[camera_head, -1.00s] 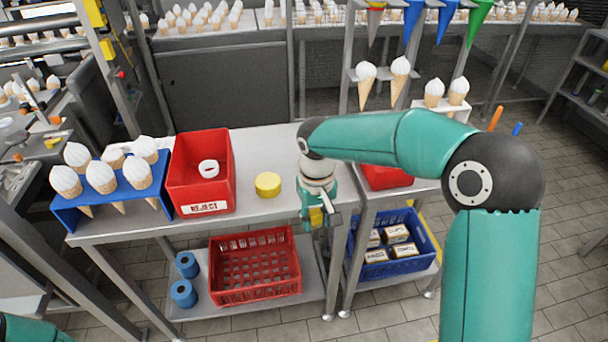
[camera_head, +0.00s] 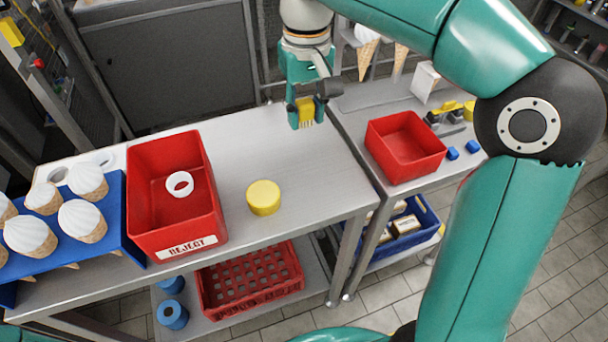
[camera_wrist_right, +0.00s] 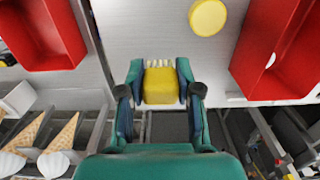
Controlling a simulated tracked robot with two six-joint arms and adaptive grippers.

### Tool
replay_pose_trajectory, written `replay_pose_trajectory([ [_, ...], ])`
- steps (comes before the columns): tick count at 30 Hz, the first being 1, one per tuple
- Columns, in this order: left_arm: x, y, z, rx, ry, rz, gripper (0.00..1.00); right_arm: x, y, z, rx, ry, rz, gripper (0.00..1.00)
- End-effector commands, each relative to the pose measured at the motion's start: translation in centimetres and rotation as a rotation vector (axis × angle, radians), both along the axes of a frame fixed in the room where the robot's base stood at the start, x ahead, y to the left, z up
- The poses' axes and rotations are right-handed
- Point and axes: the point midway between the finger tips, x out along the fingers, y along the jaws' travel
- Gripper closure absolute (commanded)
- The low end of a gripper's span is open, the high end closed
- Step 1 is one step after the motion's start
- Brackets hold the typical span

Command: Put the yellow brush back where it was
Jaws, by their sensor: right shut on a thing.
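My right gripper (camera_head: 307,108) is shut on the yellow brush (camera_head: 305,112), bristles pointing down. It holds the brush over the back right part of the steel table (camera_head: 250,165), near the gap to the side table. In the right wrist view the brush (camera_wrist_right: 159,84) sits between the two teal fingers, its pale bristles at the far side. The height of the brush above the table is hard to tell. My left gripper is out of view.
A yellow round tub (camera_head: 263,198) and a red REJECT bin (camera_head: 178,192) stand on the table. A blue cone rack (camera_head: 120,215) is at left. A red tray (camera_head: 405,147), small blue blocks (camera_head: 452,153) and grey-and-yellow items (camera_head: 452,115) are on the side table (camera_head: 357,105).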

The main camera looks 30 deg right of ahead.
Motion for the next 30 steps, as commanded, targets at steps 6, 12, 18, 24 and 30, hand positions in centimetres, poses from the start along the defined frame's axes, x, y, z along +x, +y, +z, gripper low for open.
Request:
replay_pose_trajectory([
  [6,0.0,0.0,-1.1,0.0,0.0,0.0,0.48,-0.5,-0.6,-5.9,-0.001,0.006,-0.016,0.99],
  [12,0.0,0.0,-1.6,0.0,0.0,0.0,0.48,-0.6,-0.7,-10.9,0.0,0.006,-0.019,0.99],
  [18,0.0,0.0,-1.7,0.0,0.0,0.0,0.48,-0.5,-0.8,-13.7,-0.001,0.002,-0.02,0.99],
  [24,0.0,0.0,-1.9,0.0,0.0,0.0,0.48,-0.5,-0.8,-15.2,-0.001,0.002,-0.02,0.99],
  [30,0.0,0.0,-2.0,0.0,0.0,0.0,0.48,-0.6,-0.8,-17.9,0.0,0.004,-0.021,0.99],
])
